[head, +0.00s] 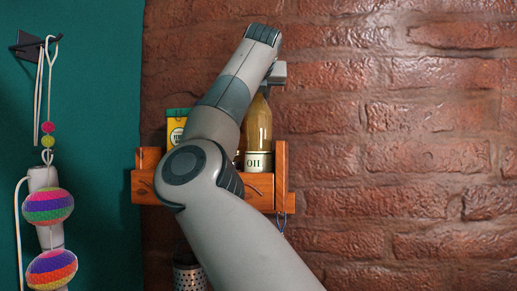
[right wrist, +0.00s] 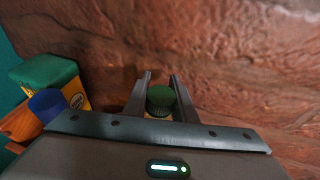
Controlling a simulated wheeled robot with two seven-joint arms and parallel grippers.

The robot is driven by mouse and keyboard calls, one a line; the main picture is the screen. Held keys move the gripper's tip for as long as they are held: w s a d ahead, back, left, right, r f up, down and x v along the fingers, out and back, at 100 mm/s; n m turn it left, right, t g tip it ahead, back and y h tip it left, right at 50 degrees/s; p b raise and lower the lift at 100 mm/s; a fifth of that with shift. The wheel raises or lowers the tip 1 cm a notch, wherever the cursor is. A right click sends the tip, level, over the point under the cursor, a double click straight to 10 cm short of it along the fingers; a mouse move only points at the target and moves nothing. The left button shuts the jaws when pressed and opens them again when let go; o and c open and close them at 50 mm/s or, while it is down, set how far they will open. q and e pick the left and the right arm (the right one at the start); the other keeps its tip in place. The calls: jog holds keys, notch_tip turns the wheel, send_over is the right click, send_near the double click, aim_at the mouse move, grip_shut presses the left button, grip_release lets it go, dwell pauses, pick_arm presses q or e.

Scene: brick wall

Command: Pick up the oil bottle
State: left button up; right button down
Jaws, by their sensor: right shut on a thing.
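The oil bottle (head: 258,135) is upright at the right end of the wooden shelf, with yellowish contents and a pale label reading OIL. Its lower end is level with the shelf's front board; I cannot tell whether it touches the shelf. My right gripper (head: 277,74) is at the bottle's top. In the right wrist view, the bottle's green cap (right wrist: 160,96) sits between the two fingers of the right gripper (right wrist: 162,80), shut on the bottle. My right arm hides part of the shelf and the bottle's left edge. My left gripper is not in view.
The wooden shelf (head: 284,165) hangs on the brick wall. A yellow box with a green top (head: 178,122) stands at its left; a blue cap (right wrist: 47,105) shows beside it. A metal grater (head: 188,272) hangs below. Colourful balls (head: 48,206) hang at left. The right wall is bare.

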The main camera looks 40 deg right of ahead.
jog(key=shift+r, duration=0.2)
notch_tip(320, 180, up, 18)
jog(key=p, duration=0.8)
jog(key=shift+f+p, duration=0.15)
jog(key=shift+p, duration=0.15)
dwell(0.8)
